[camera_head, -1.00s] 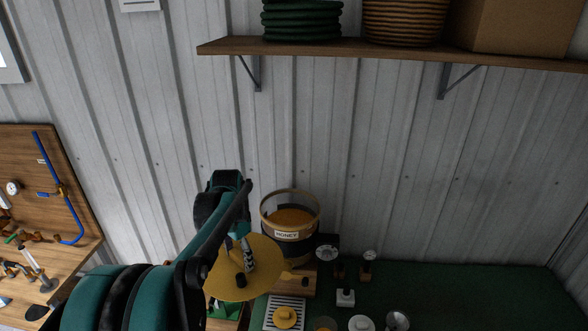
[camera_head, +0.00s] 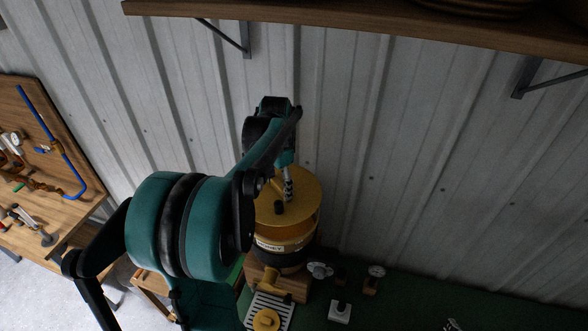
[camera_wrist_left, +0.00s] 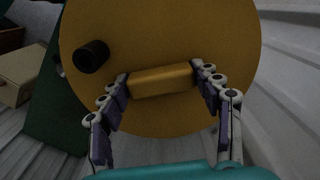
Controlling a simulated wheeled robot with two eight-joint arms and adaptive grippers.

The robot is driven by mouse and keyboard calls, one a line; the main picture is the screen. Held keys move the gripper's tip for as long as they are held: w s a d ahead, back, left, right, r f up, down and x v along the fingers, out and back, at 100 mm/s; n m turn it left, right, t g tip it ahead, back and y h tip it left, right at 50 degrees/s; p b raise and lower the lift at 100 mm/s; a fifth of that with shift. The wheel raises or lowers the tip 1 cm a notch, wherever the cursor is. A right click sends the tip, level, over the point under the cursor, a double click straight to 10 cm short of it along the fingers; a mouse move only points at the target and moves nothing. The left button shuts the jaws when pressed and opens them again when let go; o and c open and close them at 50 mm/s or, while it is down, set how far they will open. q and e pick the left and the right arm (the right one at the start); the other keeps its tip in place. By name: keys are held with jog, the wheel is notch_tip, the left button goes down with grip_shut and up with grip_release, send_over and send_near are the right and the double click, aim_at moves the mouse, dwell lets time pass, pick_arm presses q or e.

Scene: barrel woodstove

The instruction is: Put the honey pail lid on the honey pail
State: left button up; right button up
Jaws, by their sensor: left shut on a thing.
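The honey pail lid (camera_head: 304,193) is a round yellow disc with a raised yellow grip bar and a black knob. My left gripper (camera_head: 287,192) is shut on that bar. In the left wrist view the two fingers (camera_wrist_left: 160,80) close on the bar's ends, and the lid (camera_wrist_left: 195,30) fills much of the picture. The honey pail (camera_head: 296,247), with its HONEY label, stands directly below the lid in the head view. My right gripper is not in view.
The pail stands on a wooden block (camera_head: 295,284) on a green top (camera_head: 420,300). A slatted tray (camera_head: 255,306) and small items, including a white one (camera_head: 340,312), lie in front. The corrugated wall (camera_head: 420,150) is close behind, with a shelf (camera_head: 380,28) above.

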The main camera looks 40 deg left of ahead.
pick_arm(q)
jog(key=shift+w, duration=0.25)
jog(key=shift+s, duration=0.25)
jog(key=shift+w+f+b, duration=0.1)
jog(key=shift+f+b, duration=0.65)
jog(key=shift+f, duration=0.15)
notch_tip(320, 180, down, 4)
jog(key=b, duration=0.3)
jog(key=shift+f, duration=0.2)
jog(key=shift+f+b, duration=0.75)
jog(key=shift+b, duration=0.2)
dwell(1.5)
jog(key=o, duration=2.2)
